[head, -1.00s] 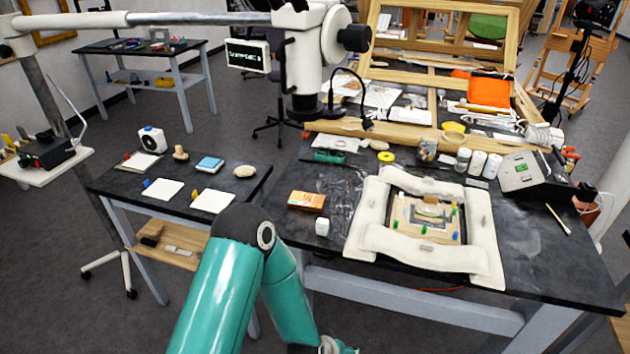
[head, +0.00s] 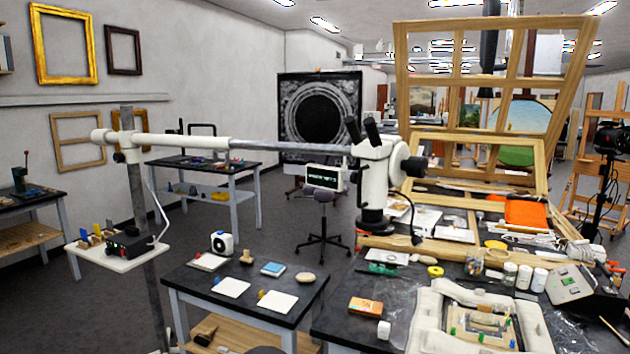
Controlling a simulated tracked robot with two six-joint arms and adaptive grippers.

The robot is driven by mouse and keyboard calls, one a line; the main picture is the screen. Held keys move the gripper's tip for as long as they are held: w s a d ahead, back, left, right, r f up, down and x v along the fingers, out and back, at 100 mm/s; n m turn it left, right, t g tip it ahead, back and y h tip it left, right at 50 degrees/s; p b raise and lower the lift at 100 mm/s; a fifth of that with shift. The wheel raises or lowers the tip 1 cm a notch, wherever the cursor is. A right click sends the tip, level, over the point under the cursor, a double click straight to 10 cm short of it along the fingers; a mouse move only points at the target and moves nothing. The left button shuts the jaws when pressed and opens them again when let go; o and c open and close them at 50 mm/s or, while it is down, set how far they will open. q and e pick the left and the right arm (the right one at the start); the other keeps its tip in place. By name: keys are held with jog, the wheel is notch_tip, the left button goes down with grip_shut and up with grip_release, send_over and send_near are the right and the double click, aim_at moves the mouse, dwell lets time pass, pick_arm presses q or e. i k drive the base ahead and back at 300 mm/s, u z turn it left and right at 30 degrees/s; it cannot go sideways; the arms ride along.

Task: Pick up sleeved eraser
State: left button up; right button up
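I cannot tell for certain which item is the sleeved eraser. A small flat blue and white block (head: 273,268) lies on the dark side table (head: 312,292). A small white block (head: 384,330) stands near the front left edge of the larger dark bench (head: 335,322), beside an orange box (head: 365,306). Neither block shows a clear sleeve at this size. Neither of my grippers is in view, and none touches these things in the picture.
The side table also bears white cards (head: 277,301), a tan stone-like piece (head: 306,277) and a white round-faced device (head: 222,243). A white microscope (head: 378,178) on a long boom hangs over the bench.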

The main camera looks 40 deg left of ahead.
aim_at(383, 328)
jog(key=u, duration=0.15)
jog(key=i, duration=0.95)
jog(key=u, duration=0.85)
jog(key=i, duration=0.65)
jog(key=u, duration=0.35)
jog(key=k, duration=0.95)
jog(key=u, duration=0.2)
jog(key=i, duration=0.95)
jog(key=z, duration=0.1)
